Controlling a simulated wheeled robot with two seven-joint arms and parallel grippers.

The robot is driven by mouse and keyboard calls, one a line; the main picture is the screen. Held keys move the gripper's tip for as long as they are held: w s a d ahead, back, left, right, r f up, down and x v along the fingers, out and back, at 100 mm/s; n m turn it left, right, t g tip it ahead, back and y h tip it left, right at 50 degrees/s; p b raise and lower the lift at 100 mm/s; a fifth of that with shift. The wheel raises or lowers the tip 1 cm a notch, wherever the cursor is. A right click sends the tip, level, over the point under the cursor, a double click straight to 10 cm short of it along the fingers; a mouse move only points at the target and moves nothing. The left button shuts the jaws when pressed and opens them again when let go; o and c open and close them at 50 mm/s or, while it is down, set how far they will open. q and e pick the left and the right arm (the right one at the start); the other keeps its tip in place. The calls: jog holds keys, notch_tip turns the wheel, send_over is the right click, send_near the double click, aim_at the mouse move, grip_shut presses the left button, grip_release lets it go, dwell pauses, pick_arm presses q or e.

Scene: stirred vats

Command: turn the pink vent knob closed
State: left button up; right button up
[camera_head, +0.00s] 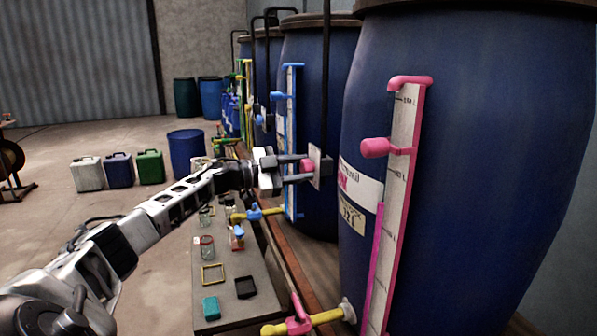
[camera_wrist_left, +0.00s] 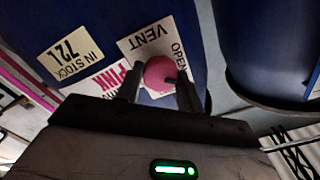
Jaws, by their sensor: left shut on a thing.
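The pink vent knob (camera_head: 307,166) sits on a small pale plate (camera_head: 323,167) in front of the blue vats. In the left wrist view the knob (camera_wrist_left: 159,72) is round, with a dark mark on its right side. The plate (camera_wrist_left: 183,35) there reads VENT and OPEN, upside down. My left gripper (camera_head: 304,168) reaches in from the left, its two fingers shut on the knob from either side. In the left wrist view the gripper (camera_wrist_left: 158,88) has one finger on each side of the knob. My right gripper is not in view.
The near blue vat (camera_head: 480,150) carries a pink-framed level gauge (camera_head: 400,170) with another pink knob (camera_head: 375,148). A blue-framed gauge (camera_head: 291,130) stands behind. A low bench (camera_head: 225,270) holds jars and small trays. Yellow taps stick out at vat bases.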

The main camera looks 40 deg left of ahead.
pick_arm(q)
jog(key=m+b, duration=0.1)
jog(key=m, duration=0.2)
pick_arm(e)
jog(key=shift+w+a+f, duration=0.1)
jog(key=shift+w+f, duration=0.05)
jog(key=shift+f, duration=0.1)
pick_arm(q)
jog(key=m+b, duration=0.1)
jog(key=m, duration=0.1)
jog(key=shift+f+m, duration=0.1)
jog(key=shift+m, duration=0.2)
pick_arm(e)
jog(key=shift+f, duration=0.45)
pick_arm(q)
jog(key=shift+m+b, duration=0.7)
jog(key=shift+m, duration=0.3)
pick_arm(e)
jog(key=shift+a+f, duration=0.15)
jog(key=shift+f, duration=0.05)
pick_arm(q)
jog(key=shift+m+b, duration=0.4)
jog(key=shift+m, duration=0.4)
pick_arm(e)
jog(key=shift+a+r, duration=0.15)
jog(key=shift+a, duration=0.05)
pick_arm(q)
jog(key=o, duration=1)
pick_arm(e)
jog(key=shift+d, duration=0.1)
